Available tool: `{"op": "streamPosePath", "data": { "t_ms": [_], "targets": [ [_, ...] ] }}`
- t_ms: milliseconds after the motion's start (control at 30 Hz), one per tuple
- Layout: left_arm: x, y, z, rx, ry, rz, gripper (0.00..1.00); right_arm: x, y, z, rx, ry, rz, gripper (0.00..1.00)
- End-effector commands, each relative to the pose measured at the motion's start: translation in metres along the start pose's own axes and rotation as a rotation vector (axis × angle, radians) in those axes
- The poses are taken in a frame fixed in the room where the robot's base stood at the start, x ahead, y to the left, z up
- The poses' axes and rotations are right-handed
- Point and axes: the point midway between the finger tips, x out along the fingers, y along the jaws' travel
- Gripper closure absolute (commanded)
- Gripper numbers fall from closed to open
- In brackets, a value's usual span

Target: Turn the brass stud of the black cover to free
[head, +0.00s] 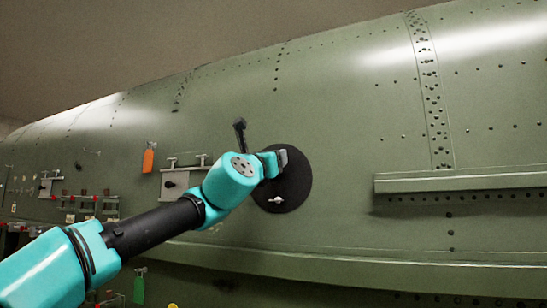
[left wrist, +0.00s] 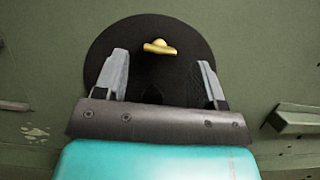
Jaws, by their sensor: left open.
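The black cover (head: 296,187) is a round disc on the green fuselage skin, and it also fills the upper middle of the left wrist view (left wrist: 183,25). The brass stud (left wrist: 160,47) shows a wing-shaped head, lying nearly level in that view. A small pale stud (head: 276,201) shows low on the cover in the head view. My left gripper (left wrist: 161,72) is open in front of the cover, one finger to each side of the brass stud and apart from it. In the head view my left gripper (head: 280,160) partly hides the cover. My right gripper is not in view.
A long green ledge (head: 460,180) juts from the skin at right. An orange tag (head: 149,158) and a grey bracket (head: 178,184) sit left of the cover. A green tag (head: 139,287) hangs low at left.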

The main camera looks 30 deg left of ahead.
Motion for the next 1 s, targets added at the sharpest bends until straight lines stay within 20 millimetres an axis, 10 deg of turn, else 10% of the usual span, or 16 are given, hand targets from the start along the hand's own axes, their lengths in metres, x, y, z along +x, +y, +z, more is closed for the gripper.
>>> {"op": "streamPosePath", "data": {
  "t_ms": [633,1000],
  "targets": [
    [0.03,0.0,0.0,0.0,0.0,0.0,0.36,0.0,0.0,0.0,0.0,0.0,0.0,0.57],
    [0.03,0.0,0.0,0.0,0.0,0.0,0.72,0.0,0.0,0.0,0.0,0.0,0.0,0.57]
  ]
}}
